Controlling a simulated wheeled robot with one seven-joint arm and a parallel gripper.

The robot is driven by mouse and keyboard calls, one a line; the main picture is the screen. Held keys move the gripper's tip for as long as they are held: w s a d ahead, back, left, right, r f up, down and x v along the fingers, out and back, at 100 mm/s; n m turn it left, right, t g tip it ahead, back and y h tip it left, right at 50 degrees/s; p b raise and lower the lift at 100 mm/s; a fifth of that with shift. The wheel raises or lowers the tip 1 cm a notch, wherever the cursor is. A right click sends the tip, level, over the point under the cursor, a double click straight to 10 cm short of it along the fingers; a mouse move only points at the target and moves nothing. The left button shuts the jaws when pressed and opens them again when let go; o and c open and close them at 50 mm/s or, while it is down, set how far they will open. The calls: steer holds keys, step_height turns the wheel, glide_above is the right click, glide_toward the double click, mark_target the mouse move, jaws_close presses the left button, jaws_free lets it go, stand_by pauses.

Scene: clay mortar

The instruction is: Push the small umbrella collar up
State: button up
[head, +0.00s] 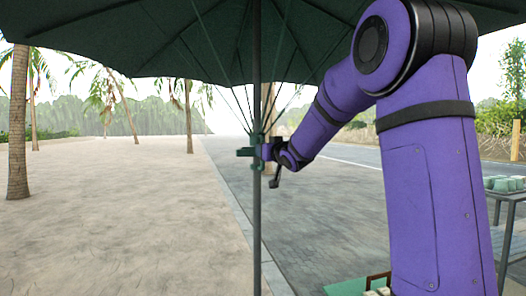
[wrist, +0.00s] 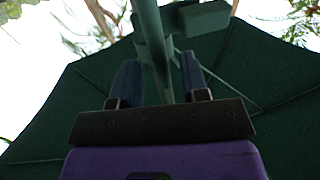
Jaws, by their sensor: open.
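The small umbrella collar (head: 257,138) is a dark green ring on the thin upright pole (head: 257,220), with a block sticking out to the left. Thin struts fan up from it to the spread green canopy (head: 150,40). My gripper (head: 266,151) is at collar height, against or just right of the pole. The wrist view looks up: my two dark fingers (wrist: 158,78) are apart, with the pole (wrist: 150,30) running between them. A green block (wrist: 203,18), probably part of the collar, is beyond the right finger. Contact is unclear.
Sand with palm trees (head: 18,120) lies left of the pole, and grey paving (head: 330,200) lies right. A table (head: 505,195) with pale green cups stands at the right edge. A green surface with a few small items shows at the bottom, beside my arm.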

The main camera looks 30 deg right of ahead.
steer(key=s, duration=0.8)
steer(key=shift+s+a, duration=0.15)
steer(key=shift+a, duration=0.2)
steer(key=s+a+f+g, duration=0.4)
steer(key=s+a, duration=0.1)
steer(key=s, duration=0.6)
steer(key=s+a+f+g+y, duration=0.1)
steer(key=s+a+f+g, duration=0.3)
steer(key=s, duration=0.7)
steer(key=s+a+f+n+g, duration=0.1)
steer(key=s+a+f+g, duration=0.3)
steer(key=s+a, duration=0.4)
steer(key=s+f, duration=0.1)
steer(key=s, duration=0.3)
steer(key=shift+a+g+y, duration=0.25)
steer(key=shift+g+y, duration=0.05)
steer(key=shift+g, duration=0.1)
steer(key=shift+c, duration=0.4)
stand_by(0.6)
